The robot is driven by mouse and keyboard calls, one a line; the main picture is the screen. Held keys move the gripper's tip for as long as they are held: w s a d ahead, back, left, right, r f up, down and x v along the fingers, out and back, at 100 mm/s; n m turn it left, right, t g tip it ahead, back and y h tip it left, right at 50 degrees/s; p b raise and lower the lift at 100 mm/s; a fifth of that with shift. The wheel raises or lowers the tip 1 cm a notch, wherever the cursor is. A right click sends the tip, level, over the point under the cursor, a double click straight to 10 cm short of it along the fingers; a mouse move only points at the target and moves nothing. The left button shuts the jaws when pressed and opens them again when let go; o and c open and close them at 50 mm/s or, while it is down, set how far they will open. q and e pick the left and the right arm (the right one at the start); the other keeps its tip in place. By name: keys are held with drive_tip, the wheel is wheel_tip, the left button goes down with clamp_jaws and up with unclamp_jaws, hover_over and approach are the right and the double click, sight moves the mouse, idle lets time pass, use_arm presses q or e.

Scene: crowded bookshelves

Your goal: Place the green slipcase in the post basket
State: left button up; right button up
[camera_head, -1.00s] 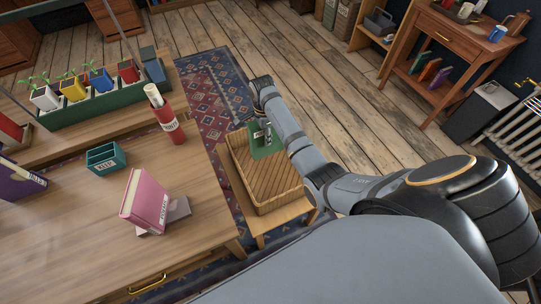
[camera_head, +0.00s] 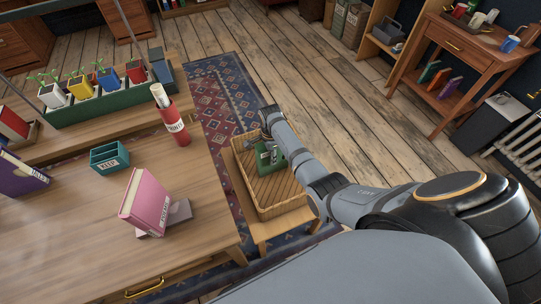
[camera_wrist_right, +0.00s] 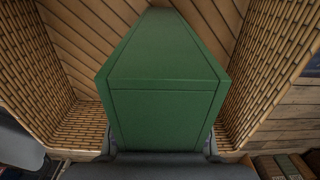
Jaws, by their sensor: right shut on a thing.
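The green slipcase (camera_head: 268,160) is in my right gripper (camera_head: 267,146), at the far end of the post basket (camera_head: 283,196). In the right wrist view the slipcase (camera_wrist_right: 165,95) fills the middle, with the basket's woven walls (camera_wrist_right: 275,65) on both sides and its slatted floor behind. The slipcase is within the basket's opening; whether it touches the floor cannot be told. My right gripper's fingers (camera_wrist_right: 160,150) are shut on its near end. My left gripper is in neither view.
The basket stands on a small wooden stool (camera_head: 262,231) beside the desk (camera_head: 75,230). On the desk are a pink book (camera_head: 145,203), a teal box (camera_head: 109,157) and a red cylinder (camera_head: 174,126). A planter (camera_head: 105,105) stands behind. A patterned rug (camera_head: 222,95) lies beyond.

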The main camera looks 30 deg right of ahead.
drive_tip(key=o, duration=1.2)
drive_tip(key=shift+f, duration=0.1)
wheel_tip(320, 180, up, 12)
drive_tip(key=p, duration=0.2)
drive_tip(key=shift+p, duration=0.3)
